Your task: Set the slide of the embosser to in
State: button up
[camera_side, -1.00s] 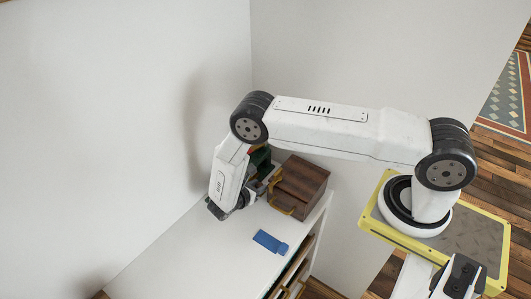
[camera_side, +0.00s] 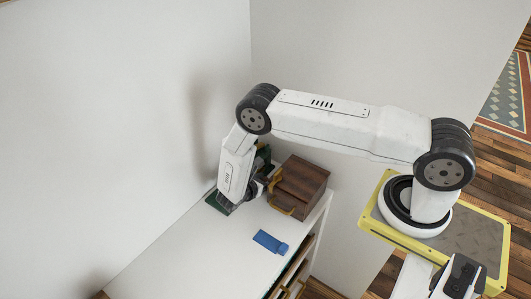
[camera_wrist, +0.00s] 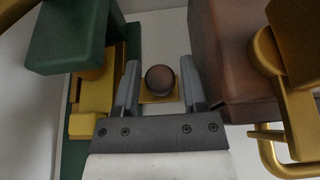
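The embosser has a green base plate (camera_side: 214,200), partly hidden behind my arm in the side view. In the wrist view its green upper body (camera_wrist: 68,38) and brass parts (camera_wrist: 92,95) stand at the left. A round brown knob (camera_wrist: 160,79) on a small brass plate is seen between my fingers; it appears to be the slide's knob. My gripper (camera_wrist: 160,72) is open, with one finger on each side of the knob and a visible gap to both. In the side view the fingers and knob are hidden by my arm.
A brown wooden box (camera_side: 302,183) with brass handles stands close on the right of the embosser, near my right finger in the wrist view. A blue object (camera_side: 270,242) lies on the white cabinet top (camera_side: 190,255). White walls rise behind. The front left top is clear.

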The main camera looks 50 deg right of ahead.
jog(key=shift+a, duration=0.15)
jog(key=shift+v, duration=3.8)
jog(key=shift+r, duration=0.2)
jog(key=shift+r+m+y, duration=0.3)
jog(key=shift+r, duration=0.1)
jog(key=s+r+m+t+y, duration=0.1)
jog(key=s+r+m+y, duration=0.3)
jog(key=r, duration=0.4)
jog(key=s+r+m+y, duration=0.4)
jog(key=r+m, duration=0.3)
jog(key=r, duration=0.1)
jog(key=s+r+m+t+y, duration=0.1)
jog(key=s+r+m+y, duration=0.4)
jog(key=r, duration=0.3)
jog(key=shift+a+m+t, duration=0.3)
jog(key=shift+a+m, duration=0.1)
jog(key=shift+m, duration=0.3)
jog(key=shift+f, duration=0.1)
